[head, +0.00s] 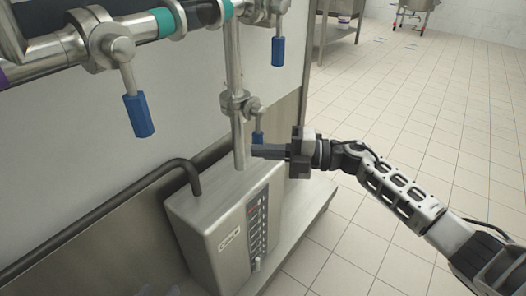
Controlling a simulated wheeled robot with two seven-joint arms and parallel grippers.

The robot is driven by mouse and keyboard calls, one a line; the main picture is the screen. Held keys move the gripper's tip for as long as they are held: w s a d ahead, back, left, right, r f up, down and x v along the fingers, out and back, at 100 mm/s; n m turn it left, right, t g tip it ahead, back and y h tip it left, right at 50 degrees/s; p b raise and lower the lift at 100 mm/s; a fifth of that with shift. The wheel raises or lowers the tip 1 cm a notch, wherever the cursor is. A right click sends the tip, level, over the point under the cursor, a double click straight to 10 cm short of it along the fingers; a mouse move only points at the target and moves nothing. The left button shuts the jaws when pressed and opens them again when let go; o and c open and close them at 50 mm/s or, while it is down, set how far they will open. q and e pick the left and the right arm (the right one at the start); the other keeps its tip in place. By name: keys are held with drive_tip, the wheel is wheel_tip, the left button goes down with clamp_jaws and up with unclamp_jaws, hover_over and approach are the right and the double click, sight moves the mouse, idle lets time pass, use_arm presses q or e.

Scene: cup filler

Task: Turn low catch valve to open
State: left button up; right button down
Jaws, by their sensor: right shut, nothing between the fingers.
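A lower valve (238,104) sits on the vertical steel pipe (234,65) above the grey control box. Its blue-tipped handle (258,131) hangs downward. I take this to be the low catch valve; no label on it is readable. My right gripper (256,151) comes in from the right with its fingers pointing left. It is shut and empty, just below the end of the blue handle in the picture. I cannot tell whether it touches the handle. My left gripper is not in view.
A grey control box (209,222) with a button panel stands under the pipe. Blue-handled valves hang at the upper left (138,115) and top (278,50).

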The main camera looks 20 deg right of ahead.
use_arm(q)
drive_tip(key=shift+f, duration=0.1)
idle(0.3)
use_arm(e)
drive_tip(key=shift+r, duration=0.1)
use_arm(q)
drive_tip(key=p, duration=0.1)
drive_tip(key=f+g+p, duration=0.1)
drive_tip(key=s+f+p, duration=0.1)
drive_tip(key=shift+a+g+y, duration=0.3)
drive_tip(key=shift+y, duration=0.1)
use_arm(e)
drive_tip(key=s+d, duration=0.6)
drive_tip(key=s, duration=0.1)
drive_tip(key=shift+d, duration=0.15)
drive_tip(key=shift+s, duration=0.1)
idle(0.7)
